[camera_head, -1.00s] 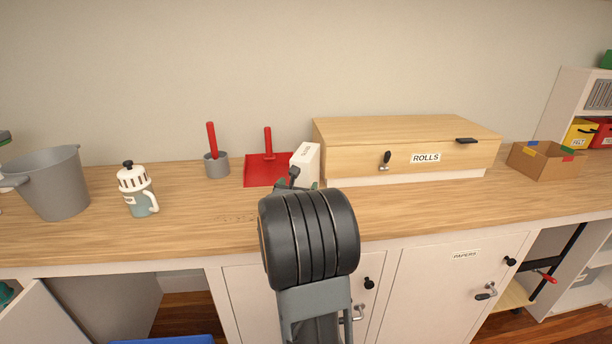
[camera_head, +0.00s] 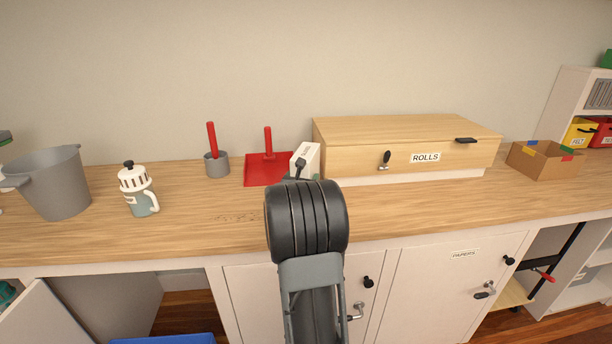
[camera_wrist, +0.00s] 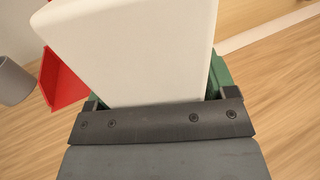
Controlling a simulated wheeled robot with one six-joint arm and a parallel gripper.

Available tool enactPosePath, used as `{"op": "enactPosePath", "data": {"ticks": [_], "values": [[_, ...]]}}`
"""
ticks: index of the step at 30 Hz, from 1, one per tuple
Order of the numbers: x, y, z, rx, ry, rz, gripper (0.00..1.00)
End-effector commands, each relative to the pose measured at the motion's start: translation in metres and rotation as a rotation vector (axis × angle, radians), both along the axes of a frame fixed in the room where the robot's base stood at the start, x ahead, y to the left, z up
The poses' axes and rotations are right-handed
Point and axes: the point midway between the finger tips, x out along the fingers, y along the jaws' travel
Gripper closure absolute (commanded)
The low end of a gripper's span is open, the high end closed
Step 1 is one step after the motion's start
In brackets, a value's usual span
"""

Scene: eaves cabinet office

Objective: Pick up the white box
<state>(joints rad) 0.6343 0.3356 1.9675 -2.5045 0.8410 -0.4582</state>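The white box (camera_head: 309,159) stands on the counter in the head view, beside the left end of the wooden rolls cabinet. My gripper (camera_head: 299,172) is at the box, largely hidden behind my thick dark wrist. In the wrist view the white box (camera_wrist: 145,50) fills the middle, close to the camera. Green finger parts of my gripper (camera_wrist: 160,98) show on both sides of it. The box hides the inner faces of the fingers, so I cannot tell whether they press on it. No lift off the counter is visible.
A red dustpan (camera_head: 258,177) lies just left of the box, with a grey pot (camera_head: 217,168) beyond it. The wooden rolls cabinet (camera_head: 345,161) is close on the right. A white-and-grey jug (camera_head: 139,190) and a grey bucket (camera_head: 58,188) stand further left.

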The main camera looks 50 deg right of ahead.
Motion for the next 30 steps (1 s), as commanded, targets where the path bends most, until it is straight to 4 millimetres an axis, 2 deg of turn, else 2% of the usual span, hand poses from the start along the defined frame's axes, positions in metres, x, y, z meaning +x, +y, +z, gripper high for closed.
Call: {"op": "enactPosePath", "data": {"ticks": [2,15,23,30], "values": [[0.0,0.0,0.0,0.0,0.0,0.0,0.3],[0.0,0.0,0.001,-0.002,-0.002,0.0,0.72],[0.0,0.0,0.004,-0.003,-0.004,-0.001,0.72],[0.0,0.0,0.028,-0.005,-0.006,-0.001,0.72]]}}
